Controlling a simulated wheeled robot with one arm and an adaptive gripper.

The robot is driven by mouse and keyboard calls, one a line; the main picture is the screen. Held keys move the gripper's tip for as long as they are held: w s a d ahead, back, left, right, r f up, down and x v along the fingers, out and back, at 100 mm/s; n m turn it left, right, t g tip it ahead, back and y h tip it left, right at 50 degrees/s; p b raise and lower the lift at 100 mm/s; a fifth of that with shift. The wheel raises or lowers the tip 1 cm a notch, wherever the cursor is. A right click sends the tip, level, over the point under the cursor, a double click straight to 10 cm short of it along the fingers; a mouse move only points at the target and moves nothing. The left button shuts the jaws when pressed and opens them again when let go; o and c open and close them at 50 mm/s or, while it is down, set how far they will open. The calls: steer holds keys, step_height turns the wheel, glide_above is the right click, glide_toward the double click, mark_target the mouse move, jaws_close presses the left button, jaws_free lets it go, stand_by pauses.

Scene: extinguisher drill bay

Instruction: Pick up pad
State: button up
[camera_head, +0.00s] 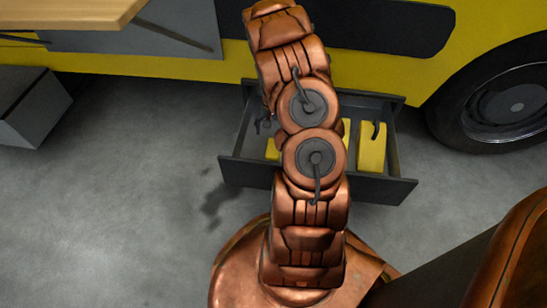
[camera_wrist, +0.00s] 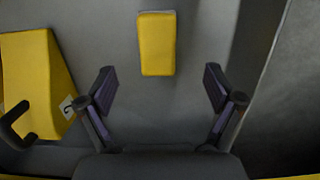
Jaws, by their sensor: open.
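The pad (camera_wrist: 156,43) is a flat yellow rectangular block lying on the grey drawer floor, in the upper middle of the wrist view. My gripper (camera_wrist: 159,85) is open, with its two dark fingers apart and nothing between them. The pad lies ahead of the fingertips, in line with the gap and apart from both. In the head view my arm hides most of the gripper; a dark part of it (camera_head: 264,125) shows at the arm's left side. A yellow patch (camera_head: 272,148) left of the arm appears to be the pad, partly hidden.
A yellow wedge-shaped block (camera_wrist: 38,80) with a dark handle stands left of the fingers in the wrist view. The open grey drawer (camera_head: 400,190) has raised walls and holds another yellow block (camera_head: 372,147). A yellow vehicle with a black wheel (camera_head: 505,100) is behind.

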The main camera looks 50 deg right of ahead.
mark_target(273, 147)
steer(key=shift+d+f, duration=0.25)
steer(key=shift+f, duration=0.95)
steer(key=shift+s+a+f+b, duration=0.15)
steer(key=shift+f+b, duration=0.9)
steer(key=shift+f, duration=0.8)
steer(key=shift+s+a+f+b, duration=0.15)
steer(key=shift+f+b, duration=0.85)
steer(key=shift+f, duration=0.8)
steer(key=shift+r, duration=0.1)
steer(key=c, duration=1.3)
steer(key=shift+r, duration=0.15)
steer(key=shift+c, duration=0.2)
step_height(273, 147, up, 10)
steer(key=p, duration=0.4)
